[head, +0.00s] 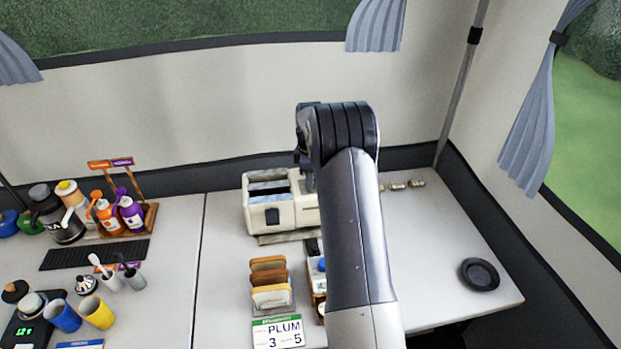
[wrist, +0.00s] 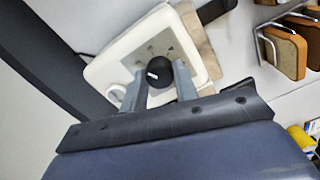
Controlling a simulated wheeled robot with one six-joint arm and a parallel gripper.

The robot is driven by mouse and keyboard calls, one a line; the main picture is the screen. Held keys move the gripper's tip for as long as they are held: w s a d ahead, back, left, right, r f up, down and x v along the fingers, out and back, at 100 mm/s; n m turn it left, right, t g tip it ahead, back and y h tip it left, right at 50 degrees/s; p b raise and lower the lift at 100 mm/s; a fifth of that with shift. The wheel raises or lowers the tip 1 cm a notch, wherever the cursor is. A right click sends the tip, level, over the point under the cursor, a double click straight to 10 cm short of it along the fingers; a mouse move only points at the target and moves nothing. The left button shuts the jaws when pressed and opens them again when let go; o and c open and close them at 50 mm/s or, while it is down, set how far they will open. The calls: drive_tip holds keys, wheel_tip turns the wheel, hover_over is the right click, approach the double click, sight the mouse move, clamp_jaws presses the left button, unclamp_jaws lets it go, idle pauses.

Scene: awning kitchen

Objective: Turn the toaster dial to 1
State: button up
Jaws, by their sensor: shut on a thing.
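The toaster (head: 262,212) is cream-white and stands on the table, partly hidden behind my arm in the head view. In the wrist view its cream side (wrist: 108,72) faces me, with a grey panel that carries small marks. The black round dial (wrist: 159,74) sits on that panel and has a white pointer line. The marks are too small to read. My gripper (wrist: 162,83) has one finger on each side of the dial and is shut on it. The head view hides the gripper and the dial behind my arm.
A toast rack (head: 272,290) with bread slices stands in front of the toaster, and it also shows in the wrist view (wrist: 262,42).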

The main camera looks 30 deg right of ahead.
drive_tip(key=n, duration=1.2)
idle(0.7)
drive_tip(key=o, duration=1)
drive_tip(key=shift+c, duration=0.2)
wheel_tip(320, 180, up, 11)
drive_tip(key=b, duration=0.1)
drive_tip(key=shift+f, duration=0.15)
wheel_tip(320, 180, down, 11)
drive_tip(key=shift+r+p, duration=0.1)
drive_tip(key=shift+p, duration=0.4)
